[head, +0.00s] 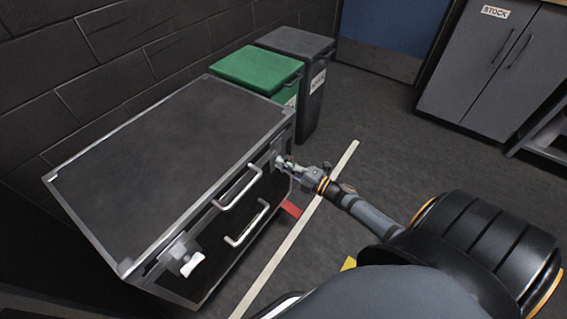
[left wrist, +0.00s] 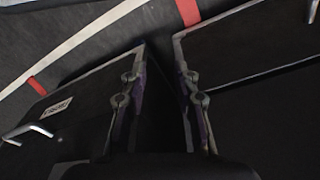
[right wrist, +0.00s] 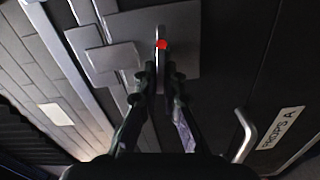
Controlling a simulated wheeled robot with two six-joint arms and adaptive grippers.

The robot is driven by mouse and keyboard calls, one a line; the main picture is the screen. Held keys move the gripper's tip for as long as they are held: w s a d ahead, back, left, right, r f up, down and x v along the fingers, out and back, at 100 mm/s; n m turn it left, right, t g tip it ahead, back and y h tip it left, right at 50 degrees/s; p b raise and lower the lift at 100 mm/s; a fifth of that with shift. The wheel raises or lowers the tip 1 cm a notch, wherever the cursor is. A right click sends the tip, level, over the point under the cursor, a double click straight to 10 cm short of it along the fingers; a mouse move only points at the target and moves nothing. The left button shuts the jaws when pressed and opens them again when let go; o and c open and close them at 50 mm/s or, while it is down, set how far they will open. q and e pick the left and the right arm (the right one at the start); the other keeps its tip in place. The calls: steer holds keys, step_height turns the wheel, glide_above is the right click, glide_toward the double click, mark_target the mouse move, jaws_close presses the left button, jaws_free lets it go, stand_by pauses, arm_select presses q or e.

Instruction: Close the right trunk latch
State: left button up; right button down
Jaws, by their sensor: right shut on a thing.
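The black trunk (head: 170,140) with metal edges stands against the wall, its lid down. Its right latch (head: 277,158) is at the front right corner. My right gripper (head: 288,166) is at this latch. In the right wrist view, the right latch is a grey metal plate (right wrist: 185,55) with a narrow upright piece bearing a red dot (right wrist: 161,44). My right gripper (right wrist: 162,78) is shut on that piece, whose lower part the fingers hide. The left latch (head: 188,262) has a pale tab sticking out. My left gripper (left wrist: 163,85) is open and empty.
Two handles (head: 241,188) are on the trunk's front, and a label (right wrist: 283,128) shows beside one. A green bin (head: 255,70) and a dark grey bin (head: 312,85) stand behind the trunk. Grey cabinets (head: 490,70) are at the back right.

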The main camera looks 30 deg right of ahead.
steer(key=shift+w+d+f+n, duration=0.15)
steer(key=shift+d+n, duration=0.1)
steer(key=shift+n, duration=0.45)
arm_select(q)
steer(key=shift+f, duration=0.5)
arm_select(e)
steer(key=shift+n, duration=0.3)
steer(key=c, duration=1.6)
jaws_free()
steer(key=shift+r, duration=0.2)
steer(key=shift+o, duration=0.6)
steer(key=shift+d, duration=0.15)
steer(key=shift+d+f, duration=0.1)
steer(key=shift+f, duration=0.15)
arm_select(q)
steer(key=shift+w+d+r, duration=0.15)
steer(key=shift+w+r, duration=0.05)
